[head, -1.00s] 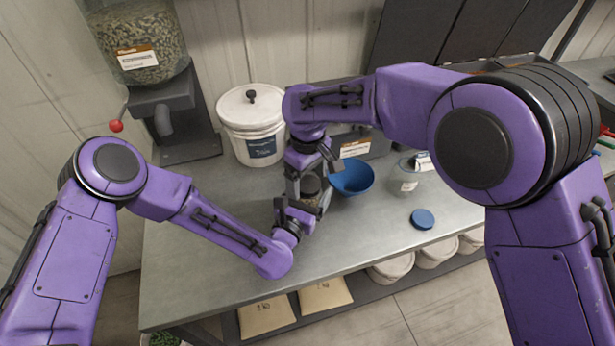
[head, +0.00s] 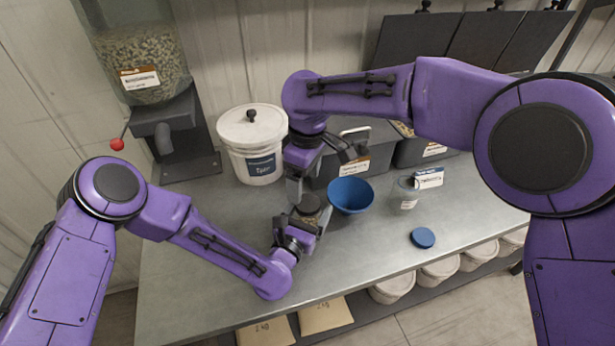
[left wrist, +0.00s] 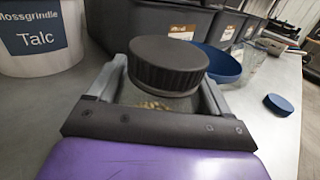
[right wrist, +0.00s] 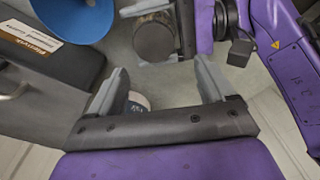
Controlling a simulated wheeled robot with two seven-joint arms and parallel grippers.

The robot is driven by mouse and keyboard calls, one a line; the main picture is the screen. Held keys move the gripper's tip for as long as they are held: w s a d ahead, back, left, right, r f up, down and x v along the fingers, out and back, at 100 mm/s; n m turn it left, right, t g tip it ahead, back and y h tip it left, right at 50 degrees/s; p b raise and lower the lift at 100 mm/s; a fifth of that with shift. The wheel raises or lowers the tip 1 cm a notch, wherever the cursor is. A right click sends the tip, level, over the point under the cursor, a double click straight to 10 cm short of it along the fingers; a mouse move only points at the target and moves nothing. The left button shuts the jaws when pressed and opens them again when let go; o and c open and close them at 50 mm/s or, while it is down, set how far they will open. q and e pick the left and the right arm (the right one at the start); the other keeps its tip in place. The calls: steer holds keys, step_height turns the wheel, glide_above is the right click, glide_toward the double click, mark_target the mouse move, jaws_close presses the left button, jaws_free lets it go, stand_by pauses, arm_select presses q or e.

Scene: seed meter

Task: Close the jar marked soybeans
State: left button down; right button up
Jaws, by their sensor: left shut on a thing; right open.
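A clear jar of pale beans with a dark round lid (head: 309,203) stands at the middle of the bench. In the left wrist view the lid (left wrist: 168,63) sits on the jar's mouth, with beans (left wrist: 155,104) visible just below. Whether it is fully tightened cannot be told. My left gripper (head: 305,228) is shut around the jar body. My right gripper (head: 298,195) is open and empty, beside the lid and apart from it. In the right wrist view the lid (right wrist: 153,38) lies beyond the open fingers (right wrist: 160,85). No soybeans marking is readable.
A blue bowl (head: 350,196) stands right of the jar. Farther right are a clear beaker (head: 405,192) and a blue disc (head: 423,238). A white Talc bucket (head: 253,150) and dark bins (head: 355,160) stand behind.

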mark_target(308, 202)
steer(key=n, duration=0.3)
steer(key=r+n, duration=0.1)
steer(key=n, duration=0.2)
steer(key=shift+d+r+n, duration=0.15)
steer(key=shift+n, duration=0.15)
steer(key=n, duration=0.2)
steer(key=shift+r+n, duration=0.2)
steer(key=shift+n, duration=0.2)
steer(key=n, duration=0.4)
steer(key=shift+d+h, duration=0.3)
steer(key=shift+f, duration=0.1)
step_height(308, 202, down, 8)
steer(key=shift+r, duration=0.1)
steer(key=shift+c, duration=0.3)
